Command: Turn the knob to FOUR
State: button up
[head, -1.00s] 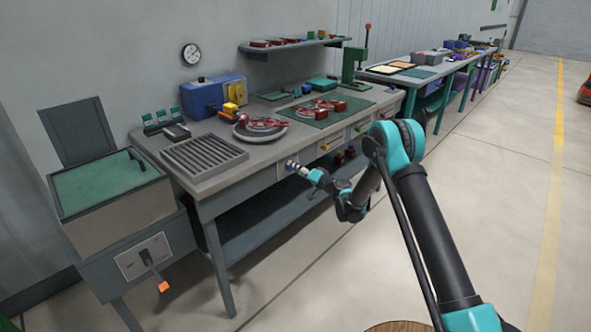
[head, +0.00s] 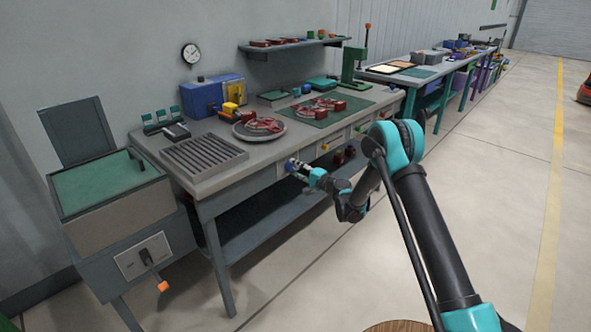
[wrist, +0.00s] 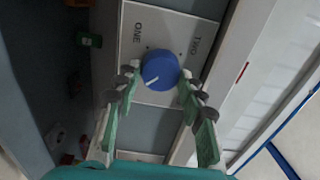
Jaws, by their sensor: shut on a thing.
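The blue knob (wrist: 160,68) sits on a pale dial plate (wrist: 180,25) in the wrist view. Its white mark points down and slightly left in that picture. The words ONE (wrist: 138,34) and TWO (wrist: 196,46) show on the plate, turned sideways; FOUR is not readable. My gripper (wrist: 158,88) is shut on the knob, one finger on each side. In the head view my gripper (head: 296,167) is at the workbench's front panel, where the knob is small and mostly covered.
The grey workbench (head: 262,158) holds a slotted tray (head: 204,153), a round plate (head: 243,135) with red parts, and a blue box (head: 200,98). A cabinet with an orange-tipped lever (head: 162,286) stands at left. The floor (head: 500,200) at right is open.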

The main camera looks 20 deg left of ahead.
jog(key=shift+d, duration=0.1)
dwell(0.3)
jog(key=o, duration=1.2)
jog(key=shift+c, duration=0.2)
jog(key=v, duration=1.2)
jog(key=s+d+r+n+g+h, duration=0.15)
jog(key=s+d+r+h, duration=0.3)
jog(key=d, duration=0.55)
jog(key=s+d+r+n+t+h, duration=0.1)
jog(key=s+d+r+n+h, duration=0.35)
jog(key=d, duration=0.65)
jog(key=s+d+f+g+h, duration=0.1)
jog(key=s+d+f+h, duration=0.1)
jog(key=s+d, duration=1)
jog(key=s+d+f+m+g+h, duration=0.1)
jog(key=s+d+h, duration=0.4)
jog(key=s+d, duration=0.8)
jog(key=shift+s+d+f+h, duration=0.3)
jog(key=shift+s+f, duration=0.25)
jog(key=shift+s, duration=0.4)
